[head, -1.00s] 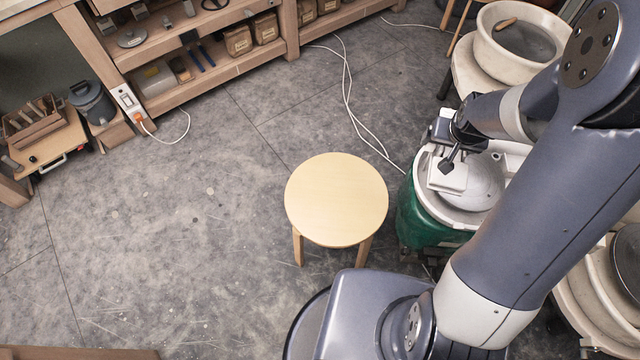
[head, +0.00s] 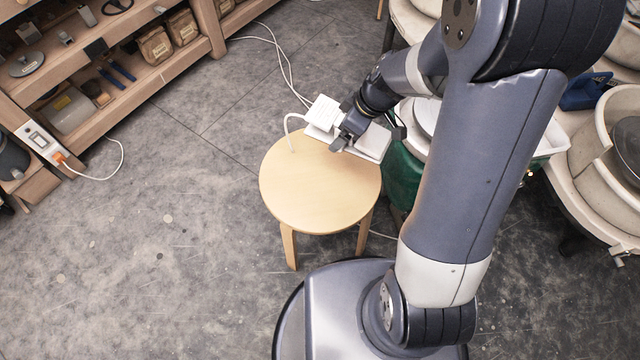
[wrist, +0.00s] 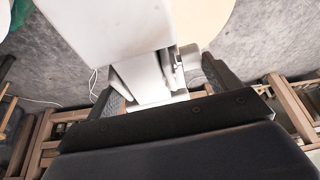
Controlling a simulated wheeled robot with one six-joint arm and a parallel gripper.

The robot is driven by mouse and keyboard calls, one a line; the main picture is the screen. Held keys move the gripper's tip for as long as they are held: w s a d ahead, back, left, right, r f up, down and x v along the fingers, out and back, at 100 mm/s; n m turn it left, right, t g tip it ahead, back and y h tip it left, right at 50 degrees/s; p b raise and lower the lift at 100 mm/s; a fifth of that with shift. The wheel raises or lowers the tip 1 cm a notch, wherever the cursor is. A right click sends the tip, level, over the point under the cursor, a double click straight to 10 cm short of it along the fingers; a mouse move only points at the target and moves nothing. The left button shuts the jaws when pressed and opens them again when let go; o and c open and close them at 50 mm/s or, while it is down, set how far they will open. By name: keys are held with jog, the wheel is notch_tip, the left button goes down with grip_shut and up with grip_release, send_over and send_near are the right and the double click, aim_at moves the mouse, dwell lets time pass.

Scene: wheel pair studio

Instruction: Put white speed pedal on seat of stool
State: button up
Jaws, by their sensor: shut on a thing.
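The white speed pedal (head: 368,143) is in my gripper (head: 345,138), over the back right edge of the stool's round wooden seat (head: 310,190). My gripper is shut on the pedal. In the wrist view the pedal (wrist: 105,25) fills the upper middle between my gripper's dark fingers (wrist: 160,90). A pale part of the seat (wrist: 208,15) shows beside it. I cannot tell whether the pedal touches the seat. A white cord hangs from the pedal's left end to the seat.
A green-sided pottery wheel (head: 404,175) stands close to the right of the stool. A wooden shelf unit (head: 150,75) runs along the back left. A power strip (head: 42,142) with an orange plug is at the left. The floor left of the stool is clear.

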jog(key=a+f+n+g+b, duration=0.1)
jog(key=f+n+b, duration=0.1)
jog(key=f+b, duration=0.2)
jog(key=s+a+f+n+g+b, duration=0.1)
jog(key=a+f+n+b, duration=0.1)
jog(key=f, duration=0.5)
jog(key=a+f+n+b, duration=0.2)
jog(key=f+n+b, duration=0.1)
jog(key=f+b, duration=0.3)
jog(key=shift+s+a+f+n+g, duration=0.15)
jog(key=shift+s+f+n+g, duration=0.15)
jog(key=shift+s+g, duration=0.1)
jog(key=shift+f, duration=0.15)
jog(key=o, duration=1.3)
jog(key=shift+c, duration=0.2)
jog(key=p+v, duration=0.3)
jog(key=v, duration=0.9)
jog(key=shift+p, duration=0.3)
